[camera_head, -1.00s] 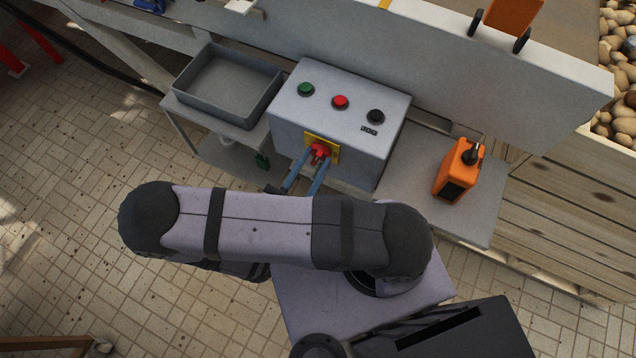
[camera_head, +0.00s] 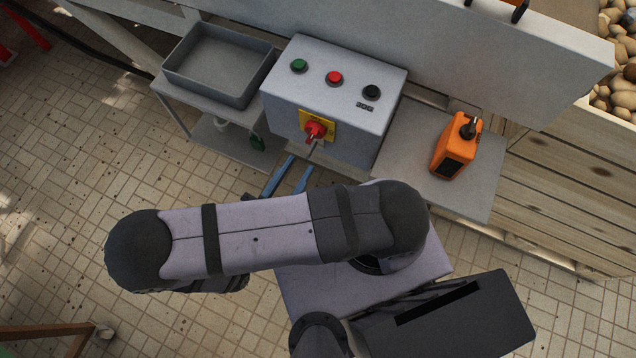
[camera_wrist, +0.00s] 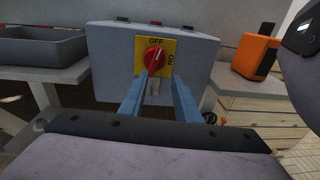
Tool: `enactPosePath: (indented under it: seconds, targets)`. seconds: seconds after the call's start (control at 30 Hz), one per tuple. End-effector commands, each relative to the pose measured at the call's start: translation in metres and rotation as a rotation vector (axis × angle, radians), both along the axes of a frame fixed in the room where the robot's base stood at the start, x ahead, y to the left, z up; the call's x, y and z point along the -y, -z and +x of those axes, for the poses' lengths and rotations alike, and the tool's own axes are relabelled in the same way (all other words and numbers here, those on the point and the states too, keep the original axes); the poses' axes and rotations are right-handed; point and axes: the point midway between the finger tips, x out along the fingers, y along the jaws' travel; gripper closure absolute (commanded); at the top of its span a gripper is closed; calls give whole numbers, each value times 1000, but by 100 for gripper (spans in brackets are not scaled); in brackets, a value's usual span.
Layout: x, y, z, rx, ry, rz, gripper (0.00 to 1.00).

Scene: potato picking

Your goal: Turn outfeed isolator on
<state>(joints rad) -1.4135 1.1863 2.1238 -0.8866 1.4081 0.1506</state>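The outfeed isolator is a red rotary knob (camera_head: 315,131) on a yellow plate (camera_head: 331,122), on the front of a grey control box (camera_head: 352,137). In the wrist view the plate reads OFF at the top and ON at the right. The knob (camera_wrist: 154,58) has its grip bar tilted, with its upper end leaning right, between the OFF and ON marks; its exact setting is hard to tell. My gripper (camera_head: 300,167) has two blue fingers, apart and empty, short of the knob and below it. The wrist view also shows my gripper (camera_wrist: 158,87) open, its fingers either side of the knob's line.
Green (camera_head: 299,66), red (camera_head: 334,78) and black (camera_head: 372,92) buttons sit on the box top. A grey tray (camera_head: 214,70) stands left on a shelf. Free space lies before the box.

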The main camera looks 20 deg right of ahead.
Motion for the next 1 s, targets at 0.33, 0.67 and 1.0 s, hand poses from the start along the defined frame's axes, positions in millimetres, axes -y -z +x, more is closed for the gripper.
enactPosePath:
  seconds: [0.33, 0.67, 1.0]
  targets:
    - [11, 62, -2, -40, 161, 135, 70]
    - [16, 115, -4, -70, 307, 273, 70]
    - [19, 165, -5, -82, 458, 418, 70]
